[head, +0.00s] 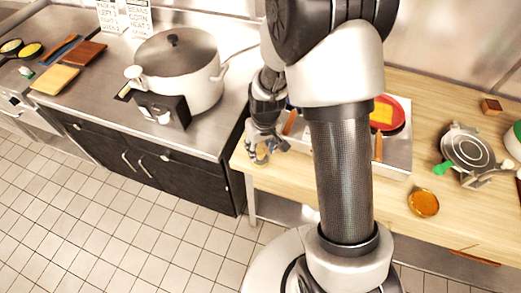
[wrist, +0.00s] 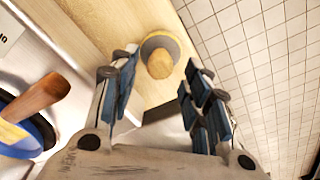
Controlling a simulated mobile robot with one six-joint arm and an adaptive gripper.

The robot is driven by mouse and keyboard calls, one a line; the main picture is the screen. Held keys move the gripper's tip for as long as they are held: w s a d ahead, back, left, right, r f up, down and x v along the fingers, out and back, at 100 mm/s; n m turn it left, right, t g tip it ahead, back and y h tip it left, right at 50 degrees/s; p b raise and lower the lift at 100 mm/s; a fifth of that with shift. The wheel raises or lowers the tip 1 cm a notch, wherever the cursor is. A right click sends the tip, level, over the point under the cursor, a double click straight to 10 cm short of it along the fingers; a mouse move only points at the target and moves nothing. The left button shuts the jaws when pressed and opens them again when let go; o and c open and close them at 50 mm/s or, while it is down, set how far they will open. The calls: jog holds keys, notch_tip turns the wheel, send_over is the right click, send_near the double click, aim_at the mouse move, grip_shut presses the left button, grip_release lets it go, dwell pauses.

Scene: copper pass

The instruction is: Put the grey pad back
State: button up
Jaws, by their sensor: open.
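The grey pad (wrist: 157,38) is a round grey disc with a tan wooden knob on it, seen in the wrist view. It sits on the wooden counter (wrist: 95,25) close to the counter's edge. My gripper (wrist: 160,75) is open, with its blue-lined fingers apart to either side of the knob's near end. I cannot tell whether they touch it. In the head view my gripper (head: 267,150) is low over the counter's front left corner, and it mostly hides the pad there.
In the head view a red pan (head: 398,112) with yellow food lies on a metal tray (head: 397,160). A waffle-iron-like appliance (head: 467,147) and an orange bowl (head: 423,203) stand to the right. A large pot (head: 180,70) is on the left counter. The tiled floor (head: 120,230) is clear.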

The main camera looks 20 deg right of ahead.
notch_tip(320, 180, up, 9)
jog(key=s+p, duration=0.1)
jog(key=p, duration=0.1)
notch_tip(320, 180, up, 13)
jog(key=t, duration=0.2)
send_over(262, 158)
jog(key=s, duration=0.7)
jog(key=s+r+m, duration=0.1)
jog(key=s+r, duration=0.2)
jog(key=s, duration=0.3)
jog(key=s+r+t, duration=0.1)
jog(key=s+r, duration=0.3)
jog(key=s, duration=0.3)
jog(key=shift+m, duration=0.4)
